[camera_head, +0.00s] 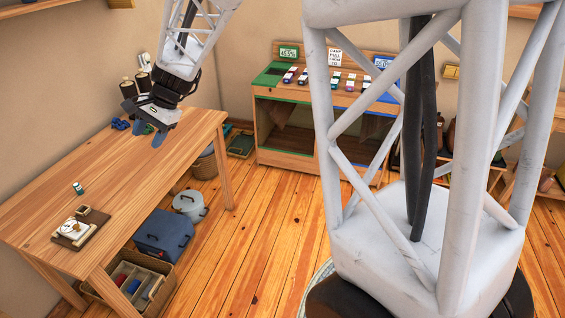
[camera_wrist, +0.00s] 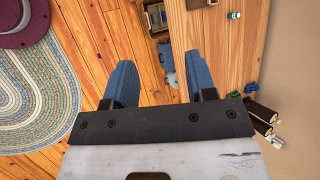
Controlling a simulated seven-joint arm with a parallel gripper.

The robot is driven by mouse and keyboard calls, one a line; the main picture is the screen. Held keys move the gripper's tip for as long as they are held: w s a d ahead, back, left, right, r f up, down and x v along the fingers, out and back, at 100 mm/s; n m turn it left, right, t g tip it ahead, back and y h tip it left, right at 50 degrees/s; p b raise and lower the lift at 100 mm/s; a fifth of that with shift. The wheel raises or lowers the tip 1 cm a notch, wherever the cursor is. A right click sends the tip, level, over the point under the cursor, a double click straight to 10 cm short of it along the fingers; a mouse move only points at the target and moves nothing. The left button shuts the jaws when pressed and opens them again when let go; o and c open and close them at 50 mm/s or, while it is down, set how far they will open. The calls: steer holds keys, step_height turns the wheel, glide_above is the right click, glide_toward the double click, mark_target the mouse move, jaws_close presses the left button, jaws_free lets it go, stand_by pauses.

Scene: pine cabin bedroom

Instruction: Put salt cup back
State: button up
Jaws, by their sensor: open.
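My gripper (camera_head: 149,133) is open and empty, with blue fingers, above the far end of the wooden table (camera_head: 130,165). In the wrist view the gap between its fingers (camera_wrist: 160,62) lies over the floor and the table edge. A small green-and-white jar (camera_head: 78,188) stands upright on the near part of the table; it also shows in the wrist view (camera_wrist: 233,15). Beside it are a wooden board (camera_head: 71,241) with a white dialled device (camera_head: 72,229) and a small brown square cup (camera_head: 84,211). I cannot tell which of these is the salt cup.
Blue items (camera_head: 120,124) and dark rolls (camera_head: 128,88) lie at the table's far end, near my gripper. A blue box (camera_head: 163,236), a grey pot (camera_head: 189,205) and a crate (camera_head: 131,284) are below the table. The table's middle is clear.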

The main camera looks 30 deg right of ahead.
steer(key=s+d+n+h, duration=0.2)
steer(key=s+d, duration=0.3)
steer(key=s, duration=0.7)
steer(key=s+d+r+n+t+h, duration=0.1)
steer(key=s+d, duration=0.5)
steer(key=s, duration=0.6)
steer(key=s+d+n+t+h, duration=0.1)
steer(key=s+d+n+h, duration=0.3)
steer(key=s, duration=0.9)
steer(key=shift+d+r+n, duration=0.15)
steer(key=shift+d+n, duration=0.45)
steer(key=shift+d, duration=0.4)
